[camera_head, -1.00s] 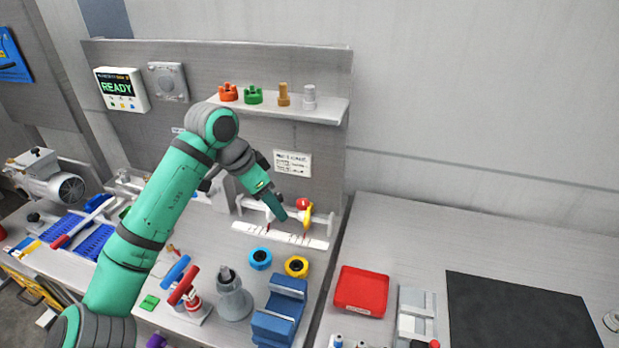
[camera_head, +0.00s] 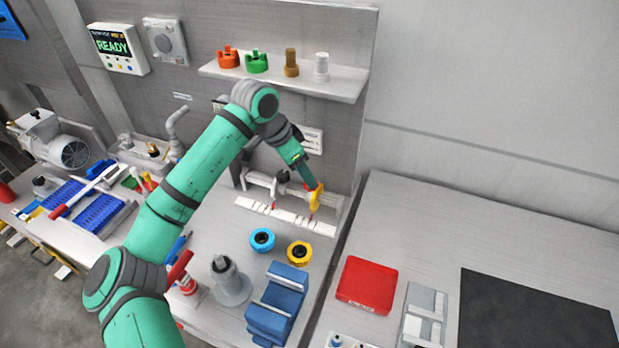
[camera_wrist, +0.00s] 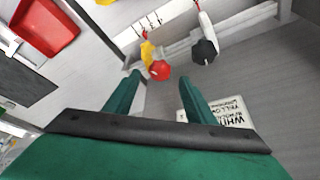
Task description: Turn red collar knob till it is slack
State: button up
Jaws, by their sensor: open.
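The red knob (camera_wrist: 160,70) sits on a yellow collar (camera_wrist: 147,52) on the rail at the back of the bench. In the wrist view it shows beyond and between my fingertips, with no clear contact. The yellow collar also shows in the head view (camera_head: 317,199), where my gripper largely hides the red knob. My gripper (camera_wrist: 160,76) is open and empty, its green fingers pointing toward the red knob. A black knob (camera_wrist: 205,51) on a white collar is beside it, right of my fingers in the wrist view.
A white scale strip (camera_head: 285,217) lies below the rail (camera_head: 262,180). A shelf (camera_head: 290,78) with several coloured parts overhangs above. Blue (camera_head: 262,240) and yellow (camera_head: 299,253) rings, a grey post (camera_head: 230,284) and a blue block (camera_head: 277,305) stand in front. A red tray (camera_head: 367,284) is at right.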

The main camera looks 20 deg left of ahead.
jog(key=shift+x, duration=1.95)
jog(key=shift+d, duration=0.1)
jog(key=shift+c, duration=0.6)
jog(key=c, duration=0.9)
jog(key=shift+w+r+m, duration=0.1)
jog(key=shift+m, duration=0.6)
jog(key=o, duration=1)
